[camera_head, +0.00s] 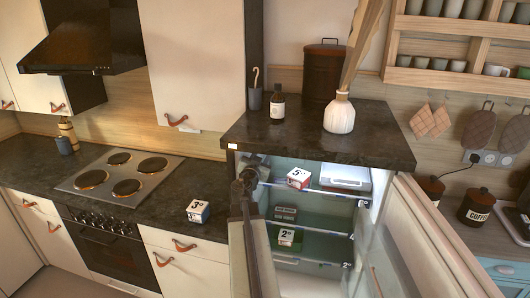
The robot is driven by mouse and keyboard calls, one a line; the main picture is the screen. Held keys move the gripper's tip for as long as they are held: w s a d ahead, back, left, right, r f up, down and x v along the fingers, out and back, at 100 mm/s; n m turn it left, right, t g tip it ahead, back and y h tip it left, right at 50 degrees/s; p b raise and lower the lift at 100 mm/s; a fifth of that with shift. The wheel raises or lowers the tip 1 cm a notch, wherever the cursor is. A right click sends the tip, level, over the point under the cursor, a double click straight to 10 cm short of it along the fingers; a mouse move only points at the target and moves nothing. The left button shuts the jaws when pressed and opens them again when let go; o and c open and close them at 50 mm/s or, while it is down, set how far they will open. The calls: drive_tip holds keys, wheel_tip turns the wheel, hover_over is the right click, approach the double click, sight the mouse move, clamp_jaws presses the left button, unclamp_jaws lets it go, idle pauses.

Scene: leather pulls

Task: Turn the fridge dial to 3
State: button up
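The fridge (315,222) stands open under a dark top, and its lit shelves show. I cannot make out the dial or its setting; a pale box-like unit (345,175) sits at the upper right inside, too small to read. My arm rises from the bottom in front of the fridge's left side. My gripper (252,168) is at its top end, by the fridge's upper left corner and just below the dark top. Its fingertips are too small and dark to tell whether they are open or touching anything.
The fridge door (425,245) is swung open to the right. Small numbered boxes stand on the upper shelf (298,178), the lower shelf (286,237) and the left counter (198,211). A vase (339,114), canister (322,70) and bottle (277,104) stand on top.

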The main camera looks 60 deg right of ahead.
drive_tip(key=x, duration=0.3)
clamp_jaws()
drive_tip(key=shift+n, duration=1.6)
drive_tip(key=shift+w, duration=0.1)
unclamp_jaws()
